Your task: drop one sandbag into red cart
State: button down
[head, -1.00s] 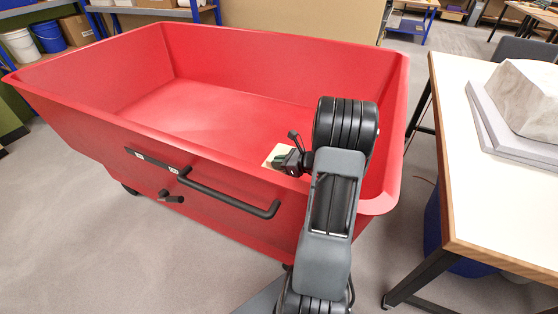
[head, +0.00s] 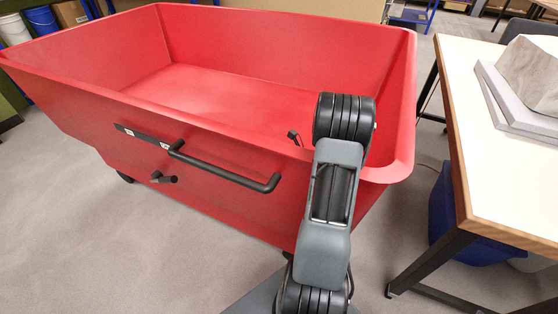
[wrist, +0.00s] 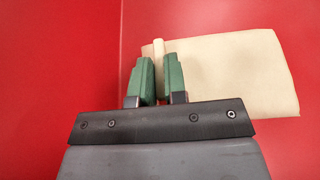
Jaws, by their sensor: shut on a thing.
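The red cart (head: 120,130) is a large open tub that fills the left and middle of the head view. Its inside floor looks empty where I see it. In the wrist view my gripper (wrist: 161,80), with green fingers, is shut on the cream sandbag (wrist: 240,75), pinching it near its left end. Red cart surface (wrist: 60,90) lies behind the bag, and I cannot tell how high the bag is above it. In the head view my arm reaches over the cart's near right rim, and the gripper and sandbag are hidden behind the rim and arm.
A wooden-edged table (head: 495,170) with a grey stone block (head: 525,72) on grey slabs stands close at the right. A blue bin (head: 455,215) is under it. A black handle (head: 225,175) sticks out from the cart's near side. Grey floor is clear at the lower left.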

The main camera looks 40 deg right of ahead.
jog(key=shift+r, duration=0.1)
jog(key=c, duration=1.1)
grip_release()
jog(key=shift+f, duration=0.25)
jog(key=p+v, duration=0.4)
jog(key=v, duration=0.7)
jog(key=shift+s+d+r+p, duration=0.2)
jog(key=shift+r+p, duration=0.15)
jog(key=shift+p, duration=0.05)
